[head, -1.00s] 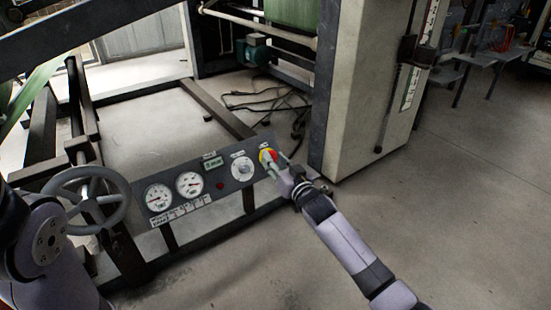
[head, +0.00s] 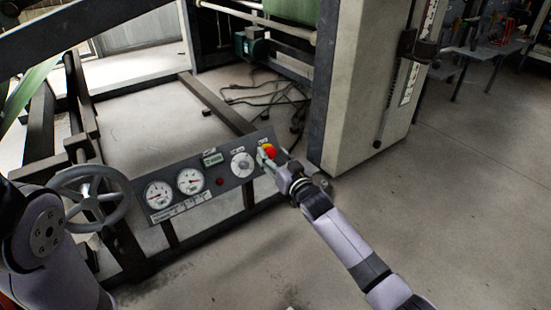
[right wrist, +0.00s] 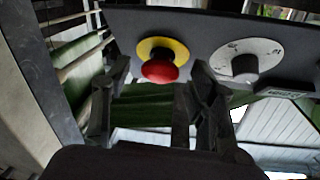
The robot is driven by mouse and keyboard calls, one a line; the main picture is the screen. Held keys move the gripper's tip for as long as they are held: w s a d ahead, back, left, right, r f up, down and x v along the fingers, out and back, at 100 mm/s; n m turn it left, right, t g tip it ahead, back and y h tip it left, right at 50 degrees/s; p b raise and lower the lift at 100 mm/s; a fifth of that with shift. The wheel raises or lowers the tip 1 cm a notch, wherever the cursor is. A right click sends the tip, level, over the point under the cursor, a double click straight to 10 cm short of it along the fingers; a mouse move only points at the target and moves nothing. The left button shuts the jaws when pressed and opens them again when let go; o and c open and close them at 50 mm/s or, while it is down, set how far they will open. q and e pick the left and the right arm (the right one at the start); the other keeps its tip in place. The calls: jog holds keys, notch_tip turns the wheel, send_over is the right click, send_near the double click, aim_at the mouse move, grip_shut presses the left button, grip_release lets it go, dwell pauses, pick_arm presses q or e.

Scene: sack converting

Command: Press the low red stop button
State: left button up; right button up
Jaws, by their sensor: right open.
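The red stop button (head: 271,150) sits on a yellow disc at the right end of a dark control panel (head: 229,195). In the right wrist view the red button (right wrist: 160,69) is a mushroom head on its yellow disc (right wrist: 176,46). My right gripper (head: 266,161) is at that end of the panel, close to the button. In the right wrist view its two fingers are apart, one on each side below the button, with nothing between them. Whether a finger touches the button I cannot tell. My left arm shows at the left edge; its gripper is out of view.
A round white-faced knob (head: 242,165) is beside the button, also seen in the right wrist view (right wrist: 245,62). Two gauges (head: 190,181) and a small red lamp (head: 220,181) share the panel. A handwheel (head: 92,197) stands left. A pale machine column (head: 365,90) rises behind my right arm.

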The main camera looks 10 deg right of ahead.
jog(key=v, duration=1.2)
